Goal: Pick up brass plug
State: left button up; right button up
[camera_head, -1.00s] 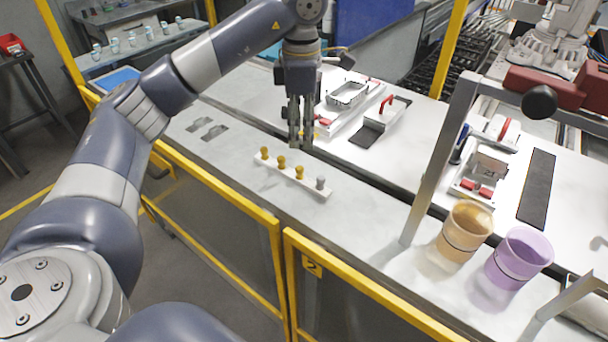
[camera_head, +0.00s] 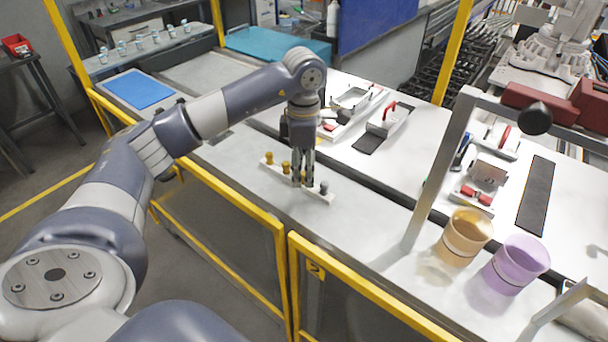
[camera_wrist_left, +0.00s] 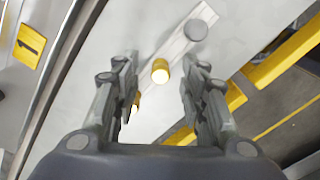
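A white strip (camera_head: 314,194) on the grey table holds a row of brass plugs and one grey plug (camera_head: 323,187) at its near right end. Two brass plugs, the farthest one (camera_head: 269,157) and its neighbour (camera_head: 286,167), show left of my left gripper (camera_head: 303,184), which points down over the strip. In the left wrist view its fingers are open, with one brass plug (camera_wrist_left: 160,71) seen in the gap between the fingertips. Another brass plug (camera_wrist_left: 136,99) is partly hidden by the left-hand finger. I cannot tell whether the fingers touch a plug. My right gripper is not in view.
An orange cup (camera_head: 465,236) and a purple cup (camera_head: 517,264) stand at the right, beside a grey metal frame (camera_head: 437,175). A yellow guard rail (camera_head: 233,203) runs along the table's near side. Trays with red handles (camera_head: 390,112) lie behind the strip.

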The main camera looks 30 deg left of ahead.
aim_at(304, 173)
pick_arm(q)
jog(key=c, duration=0.9)
jog(key=shift+r, duration=0.1)
jog(key=shift+c, duration=0.2)
jog(key=shift+r+b, duration=0.45)
jog(key=shift+r, duration=0.1)
notch_tip(304, 173, up, 2)
jog(key=shift+d+r+b, duration=0.1)
jog(key=shift+b, duration=0.55)
jog(key=s+d+b, duration=0.1)
jog(key=s+d, duration=0.1)
jog(key=s, duration=0.2)
jog(key=s+d+r+b, duration=0.1)
jog(key=s+d, duration=0.2)
jog(key=s, duration=0.2)
jog(key=s+d+b, duration=0.1)
jog(key=s+d, duration=0.2)
jog(key=s, duration=0.1)
jog(key=shift+s+d+r, duration=0.15)
jog(key=shift+s+r, duration=0.15)
